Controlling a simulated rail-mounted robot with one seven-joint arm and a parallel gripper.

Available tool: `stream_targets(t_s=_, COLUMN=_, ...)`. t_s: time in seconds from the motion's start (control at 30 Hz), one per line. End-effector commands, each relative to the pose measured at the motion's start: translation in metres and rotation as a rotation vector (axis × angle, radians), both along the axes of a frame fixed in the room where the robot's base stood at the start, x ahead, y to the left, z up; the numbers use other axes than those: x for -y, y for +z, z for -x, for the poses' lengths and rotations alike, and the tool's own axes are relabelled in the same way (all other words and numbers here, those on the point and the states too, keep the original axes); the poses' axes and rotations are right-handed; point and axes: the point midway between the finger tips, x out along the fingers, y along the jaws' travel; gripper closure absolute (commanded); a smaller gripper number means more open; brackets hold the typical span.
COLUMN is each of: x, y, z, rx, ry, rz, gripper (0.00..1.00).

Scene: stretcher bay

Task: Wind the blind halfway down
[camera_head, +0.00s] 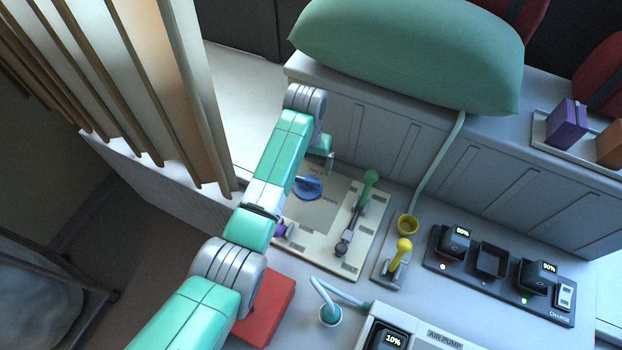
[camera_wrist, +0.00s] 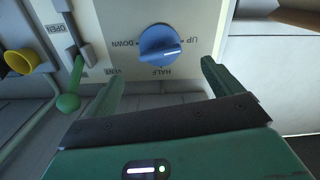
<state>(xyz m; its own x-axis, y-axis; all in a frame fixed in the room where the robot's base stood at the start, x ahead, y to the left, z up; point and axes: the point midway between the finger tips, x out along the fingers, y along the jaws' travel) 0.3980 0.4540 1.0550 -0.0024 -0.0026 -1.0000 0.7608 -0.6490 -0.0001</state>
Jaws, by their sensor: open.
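The blue knob (camera_head: 308,187) sits on a pale control panel (camera_head: 350,250); it also shows in the wrist view (camera_wrist: 165,44). Labels around it read UP, HALF and DOWN, and its white mark points right, close to UP. My gripper (camera_head: 321,150) is beside the knob, partly hidden by my arm in the head view. In the wrist view my gripper (camera_wrist: 162,74) is open and empty, its fingers apart with the knob ahead between them. A pale panelled hanging with brown strips (camera_head: 140,80), seemingly the blind, is at upper left.
A green-handled lever (camera_head: 369,178) stands on the panel right of the knob. A yellow lever (camera_head: 403,246), yellow cup (camera_head: 408,225) and charger strip (camera_head: 490,262) lie farther right. A red block (camera_head: 268,308) is near my arm. A green cushion (camera_head: 410,50) lies behind.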

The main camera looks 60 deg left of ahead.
Motion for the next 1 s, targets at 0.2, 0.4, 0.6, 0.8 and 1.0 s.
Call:
stream_targets(t_s=0.2, x=0.001, y=-0.038, z=0.000, rx=-0.001, ry=-0.001, rz=0.000, gripper=0.09)
stream_targets(t_s=0.4, x=0.001, y=-0.069, z=-0.001, rx=0.001, ry=-0.001, rz=-0.001, gripper=0.09)
stream_targets(t_s=0.6, x=0.001, y=-0.076, z=-0.001, rx=0.002, ry=-0.002, rz=-0.002, gripper=0.09)
stream_targets(t_s=0.8, x=0.001, y=-0.076, z=-0.001, rx=0.003, ry=-0.002, rz=-0.003, gripper=0.17)
stream_targets(t_s=1.0, x=0.001, y=-0.076, z=-0.001, rx=0.003, ry=-0.002, rz=-0.003, gripper=0.54)
